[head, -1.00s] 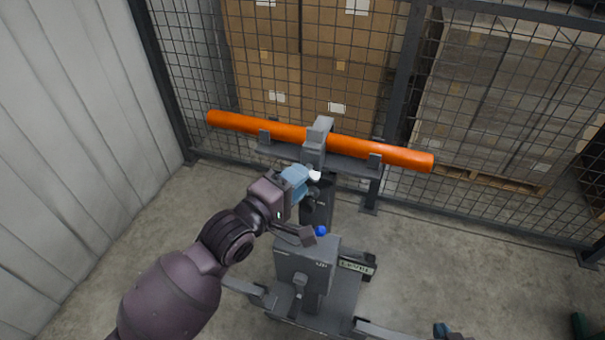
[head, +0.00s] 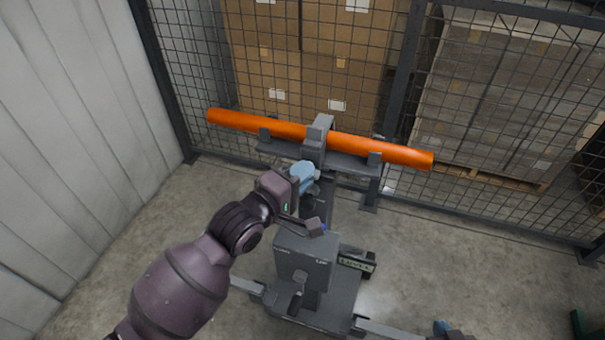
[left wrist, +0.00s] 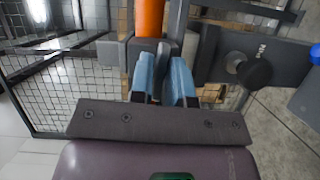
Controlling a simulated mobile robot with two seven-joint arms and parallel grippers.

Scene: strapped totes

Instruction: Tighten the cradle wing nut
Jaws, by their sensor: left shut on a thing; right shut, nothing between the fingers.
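My left gripper (head: 304,174) has light-blue fingers shut at the front of the cradle (head: 338,162), just below its grey clamp block (head: 318,138). The wing nut is mostly hidden between these fingers. In the left wrist view the fingers (left wrist: 163,82) stand either side of a narrow gap, against grey cradle metal. An orange tube (head: 390,153) lies across the cradle under the clamp block, and its end part shows in the left wrist view (left wrist: 149,17).
The grey stand has a box housing (head: 305,262) and spread legs below my left wrist. A black knob (left wrist: 254,73) and a blue ball (left wrist: 315,54) are right of the fingers. Wire mesh fencing (head: 420,100) stands behind; bare floor (head: 480,260) lies right.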

